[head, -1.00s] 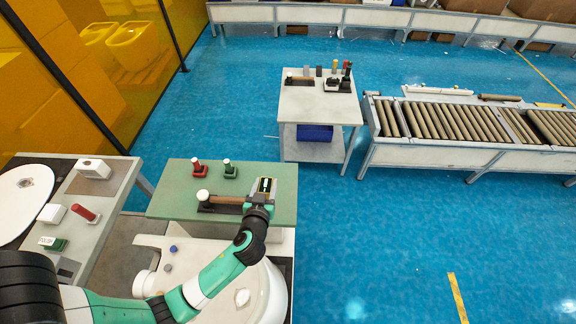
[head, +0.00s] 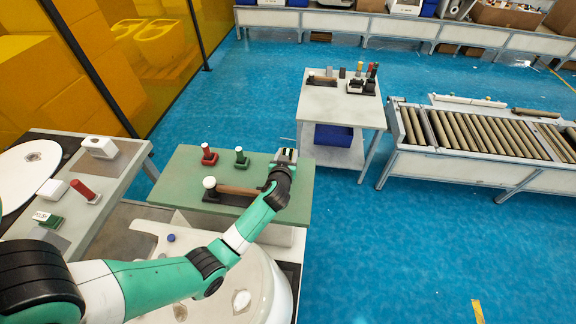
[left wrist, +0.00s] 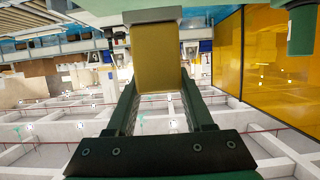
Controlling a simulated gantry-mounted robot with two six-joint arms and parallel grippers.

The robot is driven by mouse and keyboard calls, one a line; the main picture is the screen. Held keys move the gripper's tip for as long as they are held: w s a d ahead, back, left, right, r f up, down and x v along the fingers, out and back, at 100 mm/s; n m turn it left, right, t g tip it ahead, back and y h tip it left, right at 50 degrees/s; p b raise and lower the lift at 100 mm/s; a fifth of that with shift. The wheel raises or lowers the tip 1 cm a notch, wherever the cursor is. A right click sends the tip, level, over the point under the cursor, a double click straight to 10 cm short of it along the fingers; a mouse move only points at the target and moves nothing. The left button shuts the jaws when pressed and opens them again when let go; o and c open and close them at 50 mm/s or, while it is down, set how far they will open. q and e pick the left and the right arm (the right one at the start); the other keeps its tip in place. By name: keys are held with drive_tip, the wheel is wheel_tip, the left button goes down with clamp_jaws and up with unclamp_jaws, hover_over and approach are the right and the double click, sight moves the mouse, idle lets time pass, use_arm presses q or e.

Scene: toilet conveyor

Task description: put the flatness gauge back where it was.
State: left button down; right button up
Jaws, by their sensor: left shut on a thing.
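My left gripper (head: 285,163) is at the far right part of the green-topped table (head: 185,165). In the left wrist view its two fingers (left wrist: 158,95) are shut on a yellowish block with a grey top edge, which I take to be the flatness gauge (left wrist: 158,60). In the head view the gauge (head: 285,154) shows only as a small grey-white piece at the fingertips, mostly hidden by the wrist. Whether it touches the tabletop is not clear. My right gripper is not in view.
On the green top stand a red stamp-like piece (head: 209,155), a green one (head: 241,158) and a wooden-handled tool (head: 238,190) in a dark holder. A white toilet (head: 262,285) stands in front. A white-topped table (head: 340,108) and a roller conveyor (head: 480,170) lie to the right.

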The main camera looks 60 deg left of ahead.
use_arm(q)
drive_tip(key=shift+w+a+f, duration=0.15)
drive_tip(key=f, duration=0.1)
drive_tip(key=f+b, duration=0.1)
drive_tip(key=shift+w+a+f, duration=0.15)
drive_tip(key=shift+a+f, duration=0.05)
drive_tip(key=shift+f, duration=0.6)
drive_tip(key=shift+f+b, duration=0.1)
drive_tip(key=shift+b, duration=0.35)
drive_tip(key=shift+c, duration=1.4)
unclamp_jaws()
